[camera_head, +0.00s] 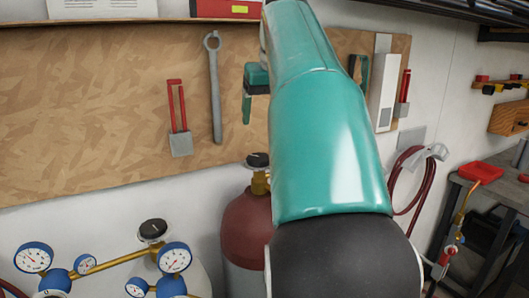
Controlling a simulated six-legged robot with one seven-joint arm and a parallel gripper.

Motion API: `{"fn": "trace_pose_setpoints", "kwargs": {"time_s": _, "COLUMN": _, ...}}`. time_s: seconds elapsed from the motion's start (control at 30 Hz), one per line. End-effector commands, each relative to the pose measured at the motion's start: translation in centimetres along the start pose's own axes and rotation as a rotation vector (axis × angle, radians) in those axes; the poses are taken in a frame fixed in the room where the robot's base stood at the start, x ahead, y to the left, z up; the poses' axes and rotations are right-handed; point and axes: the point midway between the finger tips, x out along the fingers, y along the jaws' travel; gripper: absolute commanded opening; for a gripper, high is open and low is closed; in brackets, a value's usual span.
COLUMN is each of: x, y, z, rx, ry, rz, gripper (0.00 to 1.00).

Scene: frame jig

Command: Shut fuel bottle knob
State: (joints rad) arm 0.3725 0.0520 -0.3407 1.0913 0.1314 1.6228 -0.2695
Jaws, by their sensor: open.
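A maroon gas bottle (243,225) with a grey lower part stands against the wall, left of my arm. It appears to be the fuel bottle. A brass valve (260,182) tops it, with a black round knob (258,160). How far the knob is turned does not show. My teal and black arm covers the bottle's right side. The arm rises past the top edge of the picture, and I cannot make out my gripper. No contact with the knob is visible.
A second bottle with a dark knob (153,229) and brass pipe stands left, with several blue gauges (174,257). Behind is a wooden tool board (90,110) with a wrench (214,90). Right are a red hose (412,175) and a torch (450,250) beside a bench.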

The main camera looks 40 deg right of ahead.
Motion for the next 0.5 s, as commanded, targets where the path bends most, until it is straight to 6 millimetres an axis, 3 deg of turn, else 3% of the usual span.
{"fn": "trace_pose_setpoints", "kwargs": {"time_s": 0.5, "x": 9.8, "y": -0.2, "z": 0.2, "rx": 0.000, "ry": -0.004, "rz": -0.001, "gripper": 0.77}}
